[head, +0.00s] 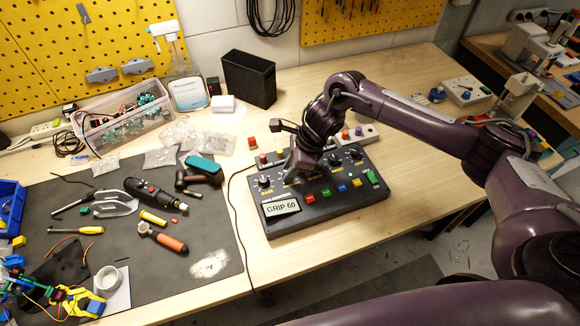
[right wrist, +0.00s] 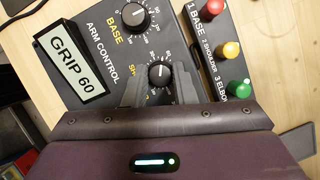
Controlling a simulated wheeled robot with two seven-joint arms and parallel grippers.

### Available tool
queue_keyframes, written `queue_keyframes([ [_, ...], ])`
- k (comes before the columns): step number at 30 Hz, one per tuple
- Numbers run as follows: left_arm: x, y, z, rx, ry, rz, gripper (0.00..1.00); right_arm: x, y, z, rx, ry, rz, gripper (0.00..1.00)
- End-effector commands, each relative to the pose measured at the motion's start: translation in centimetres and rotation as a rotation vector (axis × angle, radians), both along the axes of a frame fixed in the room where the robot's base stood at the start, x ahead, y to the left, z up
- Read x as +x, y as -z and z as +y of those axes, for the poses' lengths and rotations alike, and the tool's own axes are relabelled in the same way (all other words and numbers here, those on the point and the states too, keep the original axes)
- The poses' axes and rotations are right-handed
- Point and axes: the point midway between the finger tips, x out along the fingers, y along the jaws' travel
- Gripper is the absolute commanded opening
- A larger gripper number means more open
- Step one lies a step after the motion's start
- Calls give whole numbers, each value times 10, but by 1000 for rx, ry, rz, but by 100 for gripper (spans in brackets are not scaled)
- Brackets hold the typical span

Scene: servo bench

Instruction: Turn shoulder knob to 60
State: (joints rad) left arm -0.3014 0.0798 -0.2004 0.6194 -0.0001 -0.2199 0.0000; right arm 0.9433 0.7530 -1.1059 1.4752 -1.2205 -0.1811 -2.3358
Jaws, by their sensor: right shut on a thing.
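The dark arm control box (head: 330,208) lies on the wooden bench. Its display (head: 281,207) reads "GRIP 60". My right gripper (head: 301,170) is over the box's row of knobs. In the right wrist view, its fingers (right wrist: 159,84) are shut on the shoulder knob (right wrist: 158,73), one on each side. This knob is black with a pale pointer line; its exact scale reading is too small to tell. The base knob (right wrist: 134,15) stands beside it, untouched. In the head view, my gripper hides the shoulder knob. My left gripper is not in view.
Coloured buttons (head: 341,187) line the box's front. A side strip carries red (right wrist: 215,7), yellow (right wrist: 231,48) and green (right wrist: 238,88) knobs. Left of the box, a dark mat (head: 130,260) holds several tools. A black bin (head: 249,78) stands behind. Bare bench lies right of the box.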

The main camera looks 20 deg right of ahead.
Motion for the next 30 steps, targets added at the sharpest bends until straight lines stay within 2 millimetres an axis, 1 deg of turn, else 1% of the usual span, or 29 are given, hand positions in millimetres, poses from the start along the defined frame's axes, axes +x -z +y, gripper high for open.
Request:
queue_keyframes([
  [2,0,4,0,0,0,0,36,0,2,0,-1,28,-1,1],
  [6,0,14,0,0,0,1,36,-1,3,0,-1,137,-3,1],
  [12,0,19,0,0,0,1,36,-1,1,1,1,251,-1,1],
  [21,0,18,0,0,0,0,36,-1,-1,1,0,261,-1,1],
  [22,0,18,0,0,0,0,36,-1,-1,1,0,261,-1,28],
  [26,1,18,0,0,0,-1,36,-1,-1,1,1,260,-1,45],
  [30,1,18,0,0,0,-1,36,-1,-1,1,1,260,-1,46],
])
